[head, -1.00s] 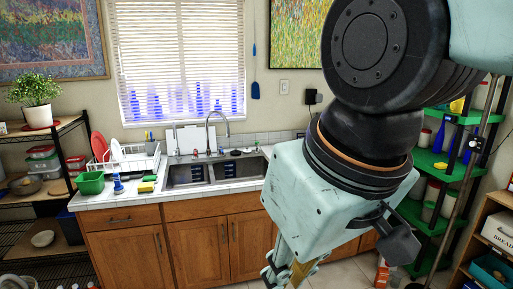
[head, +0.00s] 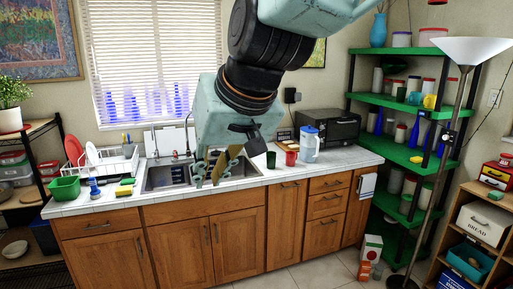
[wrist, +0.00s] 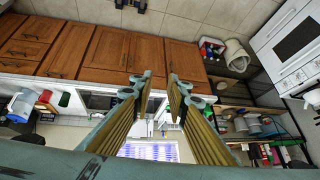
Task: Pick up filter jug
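The filter jug (head: 309,145) is a clear jug with a blue lid. It stands upright on the white counter right of the sink, between a red mug and the black toaster oven. It also shows at the left of the wrist view (wrist: 21,104), where the scene is upside down. My gripper (head: 214,168) is in front of the sink in the head view, well left of the jug and apart from it. In the wrist view my gripper (wrist: 158,80) has its two fingers apart with nothing between them.
A red mug (head: 291,153) and a dark green cup (head: 271,160) stand left of the jug. The black toaster oven (head: 328,126) is behind and right. The sink (head: 165,178) and dish rack (head: 100,160) are further left. A floor lamp (head: 446,140) and green shelves (head: 400,101) stand at the right.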

